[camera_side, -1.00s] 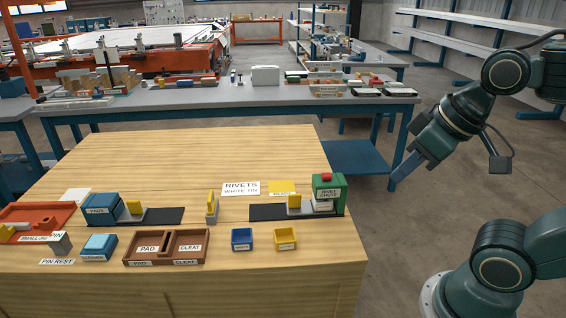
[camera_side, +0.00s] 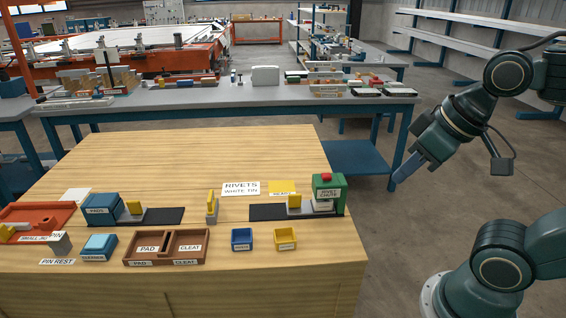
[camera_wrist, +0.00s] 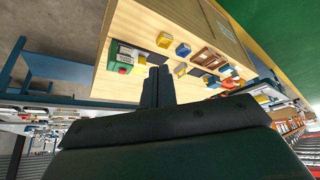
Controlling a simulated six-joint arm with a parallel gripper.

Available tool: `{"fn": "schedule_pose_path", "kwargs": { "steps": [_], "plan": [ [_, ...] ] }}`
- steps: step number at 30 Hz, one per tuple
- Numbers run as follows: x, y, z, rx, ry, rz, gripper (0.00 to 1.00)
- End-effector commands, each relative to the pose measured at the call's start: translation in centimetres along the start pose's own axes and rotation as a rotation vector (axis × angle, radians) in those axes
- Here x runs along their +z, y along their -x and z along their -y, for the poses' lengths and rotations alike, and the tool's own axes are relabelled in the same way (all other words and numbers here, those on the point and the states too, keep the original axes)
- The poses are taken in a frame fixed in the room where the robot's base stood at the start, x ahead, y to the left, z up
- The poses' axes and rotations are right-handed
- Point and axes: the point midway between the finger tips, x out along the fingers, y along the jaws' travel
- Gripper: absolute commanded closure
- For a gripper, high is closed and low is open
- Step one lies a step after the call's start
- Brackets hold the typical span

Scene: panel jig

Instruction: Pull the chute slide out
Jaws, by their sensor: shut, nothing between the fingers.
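The rivet chute (camera_side: 328,192) is a green box with a red button on top, at the right end of the wooden table. Its grey slide (camera_side: 302,209) with a yellow upright tab (camera_side: 294,201) lies on a dark strip (camera_side: 268,213) to the left of the box. How far the slide sits inside the box cannot be told. In the wrist view the green chute (camera_wrist: 121,58) shows small, beyond my fingers. My gripper (camera_side: 398,180) is shut and empty, off the table's right side, well apart from the chute. Its fingers also show in the wrist view (camera_wrist: 157,74).
A blue box with a similar yellow-tabbed slide (camera_side: 133,209) stands at left. A brown tray (camera_side: 166,262), a blue bin (camera_side: 242,240) and a yellow bin (camera_side: 285,240) stand at the front. A yellow upright piece (camera_side: 211,207) stands mid-table. The table's back is clear.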

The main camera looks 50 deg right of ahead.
Motion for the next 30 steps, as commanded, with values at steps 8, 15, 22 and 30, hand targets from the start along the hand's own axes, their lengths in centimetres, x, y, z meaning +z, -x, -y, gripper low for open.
{"fn": "schedule_pose_path", "kwargs": {
  "steps": [8, 15, 22, 30],
  "plan": [
    [0.0, 0.0, 0.0, 0.000, 0.001, 0.001, 0.82],
    [-1.3, -0.1, -0.2, 0.004, 0.028, 0.020, 0.67],
    [-4.7, -0.8, -0.8, 0.010, 0.107, 0.072, 0.67],
    [-9.6, -3.0, -1.9, 0.007, 0.229, 0.149, 0.67]
  ]
}}
